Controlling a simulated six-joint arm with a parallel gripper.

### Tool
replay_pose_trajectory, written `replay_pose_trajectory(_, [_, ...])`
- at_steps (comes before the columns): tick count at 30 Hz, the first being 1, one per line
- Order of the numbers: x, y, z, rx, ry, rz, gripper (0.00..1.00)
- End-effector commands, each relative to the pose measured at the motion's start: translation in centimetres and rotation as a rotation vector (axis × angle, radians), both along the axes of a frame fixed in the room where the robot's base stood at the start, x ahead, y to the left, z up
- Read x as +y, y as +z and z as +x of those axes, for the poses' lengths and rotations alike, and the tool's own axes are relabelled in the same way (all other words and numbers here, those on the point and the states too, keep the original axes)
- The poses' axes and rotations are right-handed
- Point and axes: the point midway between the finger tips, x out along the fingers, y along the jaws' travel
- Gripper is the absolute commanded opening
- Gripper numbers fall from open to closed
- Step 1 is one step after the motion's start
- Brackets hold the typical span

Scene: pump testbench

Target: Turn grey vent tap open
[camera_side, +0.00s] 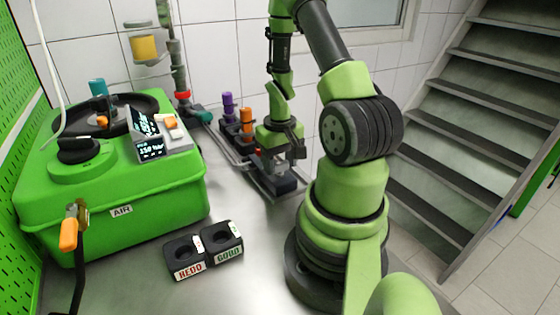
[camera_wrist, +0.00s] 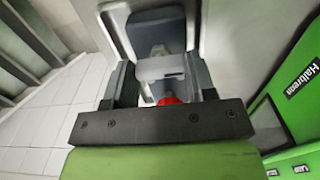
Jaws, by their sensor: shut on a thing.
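My gripper (camera_side: 278,160) points down over the near end of the row of coloured taps, shut on the grey vent tap. In the wrist view the dark jaws (camera_wrist: 160,85) flank a light grey block (camera_wrist: 162,68), which looks like the tap's handle. A small red part (camera_wrist: 168,100) shows just below it. In the side view the tap is mostly hidden by my gripper, and its turned angle cannot be told.
A purple tap (camera_side: 228,104) and an orange tap (camera_side: 246,121) stand behind my gripper on the same rail. A green AIR box (camera_side: 160,205) is at left. The bench between is clear.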

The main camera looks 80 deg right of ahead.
Motion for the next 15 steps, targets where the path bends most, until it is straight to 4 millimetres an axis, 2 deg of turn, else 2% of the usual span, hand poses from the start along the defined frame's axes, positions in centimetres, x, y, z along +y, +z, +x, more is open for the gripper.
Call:
replay_pose_trajectory(11, [-0.2, 0.06, 0.09, -0.005, 0.008, -0.008, 0.27])
replay_pose_trajectory(12, [-0.2, 0.06, 0.09, -0.005, 0.008, -0.008, 0.58])
replay_pose_trajectory(15, [-0.16, 0.05, 0.08, -0.004, 0.007, -0.006, 0.77])
